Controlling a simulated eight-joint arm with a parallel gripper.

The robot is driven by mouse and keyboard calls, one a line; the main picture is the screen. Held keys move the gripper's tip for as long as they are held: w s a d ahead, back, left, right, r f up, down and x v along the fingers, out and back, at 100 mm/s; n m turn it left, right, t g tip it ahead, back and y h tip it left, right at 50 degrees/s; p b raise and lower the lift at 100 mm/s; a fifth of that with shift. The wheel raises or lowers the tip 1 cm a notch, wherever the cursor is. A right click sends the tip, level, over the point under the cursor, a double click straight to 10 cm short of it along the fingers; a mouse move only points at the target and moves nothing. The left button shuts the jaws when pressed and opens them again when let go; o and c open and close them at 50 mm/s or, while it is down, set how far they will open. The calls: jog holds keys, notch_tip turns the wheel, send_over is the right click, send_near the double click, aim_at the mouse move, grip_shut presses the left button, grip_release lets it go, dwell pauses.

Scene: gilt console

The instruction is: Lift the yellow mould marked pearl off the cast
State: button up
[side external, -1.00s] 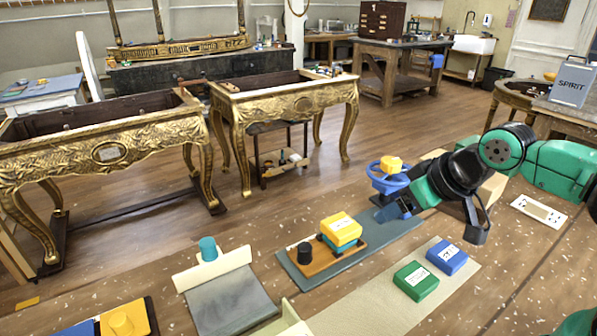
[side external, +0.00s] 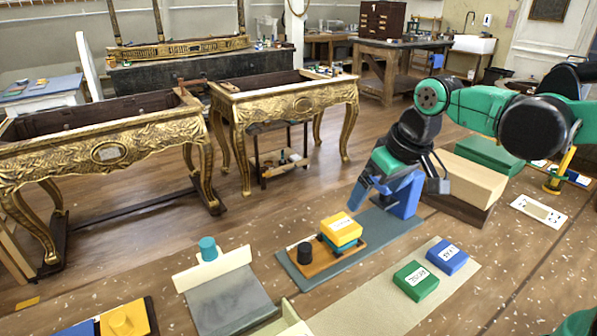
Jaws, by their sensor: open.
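A yellow mould (side external: 340,225) with a white label sits on a teal block (side external: 343,246), which stands on an orange-brown board (side external: 327,264). The label's lettering is too small to read. The teal block shows only as a band under the mould, so I cannot tell if it is the cast. My gripper (side external: 359,195), with blue fingers, is open and points down and to the left. It hangs above and to the right of the yellow mould in the picture, apart from it and empty as far as I can see.
A black knob (side external: 304,252) stands on the board, left of the mould. A blue stand (side external: 407,196) is close behind my gripper. A green block (side external: 415,281) and a blue block (side external: 447,257), both labelled, lie on a pale mat (side external: 372,306). A teal cylinder (side external: 208,249) stands at left.

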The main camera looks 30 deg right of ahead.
aim_at(341, 224)
jog(key=w+f+g, duration=0.2)
jog(key=w, duration=0.1)
jog(key=w+f+g, duration=0.1)
jog(key=w, duration=0.1)
jog(key=shift+w+a+f, duration=0.15)
jog(key=shift+a, duration=0.25)
jog(key=shift+w+a+f+g, duration=0.1)
jog(key=shift+w+f+g, duration=0.3)
jog(key=shift+f+g, duration=0.15)
jog(key=shift+f, duration=2.85)
jog(key=shift+c, duration=0.2)
jog(key=c, duration=1.2)
jog(key=shift+r, duration=0.15)
